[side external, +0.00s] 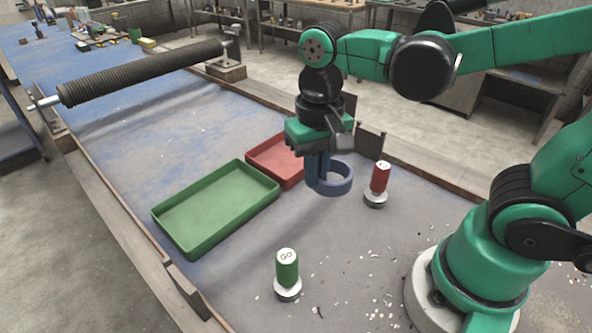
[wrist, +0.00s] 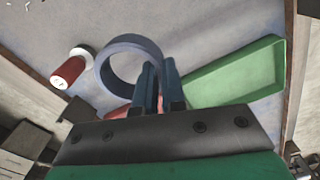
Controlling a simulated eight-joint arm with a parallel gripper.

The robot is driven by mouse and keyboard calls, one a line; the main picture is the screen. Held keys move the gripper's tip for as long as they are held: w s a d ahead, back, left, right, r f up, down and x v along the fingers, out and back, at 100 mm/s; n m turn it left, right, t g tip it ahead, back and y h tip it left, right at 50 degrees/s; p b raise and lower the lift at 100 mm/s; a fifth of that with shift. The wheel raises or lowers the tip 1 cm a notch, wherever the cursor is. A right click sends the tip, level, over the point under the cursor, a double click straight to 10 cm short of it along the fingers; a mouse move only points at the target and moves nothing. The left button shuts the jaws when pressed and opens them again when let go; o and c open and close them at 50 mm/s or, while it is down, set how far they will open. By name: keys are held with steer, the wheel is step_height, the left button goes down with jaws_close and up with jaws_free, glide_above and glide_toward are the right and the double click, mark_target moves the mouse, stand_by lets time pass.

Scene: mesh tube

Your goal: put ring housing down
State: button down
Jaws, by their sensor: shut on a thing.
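The ring housing (side external: 341,186) is a blue-grey ring, seen in the side view below my gripper. My gripper (side external: 318,172) is shut on the ring's wall and appears to hold it above the table, between the red tray and the red cylinder. In the wrist view, the ring housing (wrist: 105,82) shows to the left of my gripper's fingers (wrist: 157,82), its round opening facing the camera. The fingers hide part of the ring's wall. I cannot tell the exact height of the ring over the table.
A green tray (side external: 241,166) and a red tray (side external: 262,151) lie on the table. A red cylinder (side external: 381,176) and a green cylinder marked GO (side external: 287,270) stand on pale bases. A dark mesh tube (side external: 145,72) spans the far left. The table between the cylinders is mostly clear.

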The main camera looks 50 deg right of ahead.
step_height(320, 180, up, 8)
steer(key=shift+w+r, duration=0.1)
steer(key=w+d+r, duration=0.3)
steer(key=w+d, duration=0.1)
steer(key=w, duration=0.4)
glide_above(286, 157)
step_height(286, 157, down, 3)
step_height(286, 157, down, 19)
steer(key=shift+f, duration=0.15)
steer(key=c, duration=1)
jaws_free()
steer(key=shift+o, duration=0.2)
